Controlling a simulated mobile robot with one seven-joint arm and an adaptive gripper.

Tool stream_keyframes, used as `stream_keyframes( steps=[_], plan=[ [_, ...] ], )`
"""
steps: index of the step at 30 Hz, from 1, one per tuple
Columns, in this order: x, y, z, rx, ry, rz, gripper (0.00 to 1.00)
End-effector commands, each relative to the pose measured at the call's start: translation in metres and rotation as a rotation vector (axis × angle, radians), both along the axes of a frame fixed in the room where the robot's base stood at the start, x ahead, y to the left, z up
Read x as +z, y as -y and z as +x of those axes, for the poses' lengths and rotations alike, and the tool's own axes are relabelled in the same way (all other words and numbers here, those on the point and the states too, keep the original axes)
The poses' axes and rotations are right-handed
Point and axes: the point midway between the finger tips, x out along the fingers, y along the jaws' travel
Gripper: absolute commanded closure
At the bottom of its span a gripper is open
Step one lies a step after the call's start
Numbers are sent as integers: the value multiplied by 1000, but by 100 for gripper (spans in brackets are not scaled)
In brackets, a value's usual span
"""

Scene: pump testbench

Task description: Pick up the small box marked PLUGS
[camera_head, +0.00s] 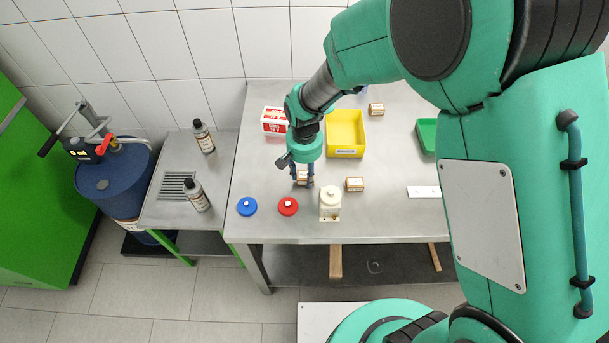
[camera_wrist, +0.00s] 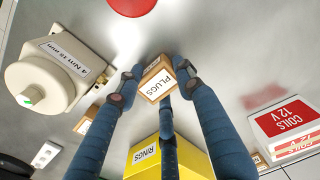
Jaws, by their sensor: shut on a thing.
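The small brown box with a white PLUGS label (camera_wrist: 157,80) is between the fingers of my gripper (camera_wrist: 158,88) in the wrist view. The fingers are closed around it, and the label faces the camera. In the head view my gripper (camera_head: 302,174) points down over the metal table, with the PLUGS box (camera_head: 304,181) at its fingertips, partly covered by them. I cannot tell for sure whether the box touches the table or is just above it.
A cream device (camera_head: 330,202), a red disc (camera_head: 288,206), a blue disc (camera_head: 247,206) and another small box (camera_head: 354,184) stand close by. Behind are a yellow RINGS bin (camera_head: 346,152) and a red-and-white COILS box (camera_head: 273,121). A side table (camera_head: 160,208) holds two bottles.

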Motion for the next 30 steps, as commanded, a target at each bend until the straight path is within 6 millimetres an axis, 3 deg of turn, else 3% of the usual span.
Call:
stream_keyframes(
  steps=[18,30],
  plan=[
    [84,0,0,0,1,0,89],
    [92,0,0,0,0,0,89]
  ],
)
